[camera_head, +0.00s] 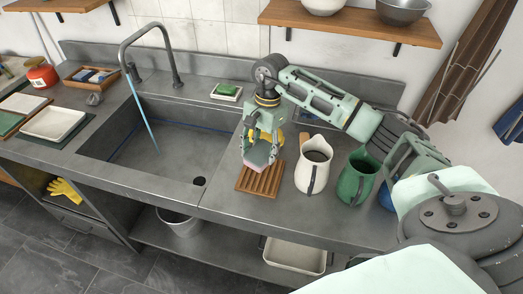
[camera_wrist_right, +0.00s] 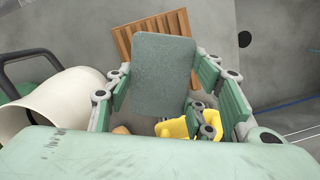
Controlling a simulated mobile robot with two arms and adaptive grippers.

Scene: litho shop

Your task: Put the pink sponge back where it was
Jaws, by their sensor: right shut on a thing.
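My right gripper (camera_head: 262,138) is shut on the pink sponge (camera_head: 259,156) and holds it above the slatted wooden rack (camera_head: 263,181) beside the sink's right edge. In the right wrist view the sponge shows a grey-green face (camera_wrist_right: 163,75) between the fingers of the right gripper (camera_wrist_right: 165,88). The rack (camera_wrist_right: 122,40) is partly hidden behind the sponge there. I cannot tell if the sponge touches the rack. My left gripper is not in view.
A white jug (camera_head: 313,165) and a green jug (camera_head: 355,178) stand right of the rack. A yellow thing (camera_wrist_right: 176,128) lies close by the gripper. The sink (camera_head: 165,150) is to the left. A green sponge (camera_head: 226,89) on a dish sits behind the sink.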

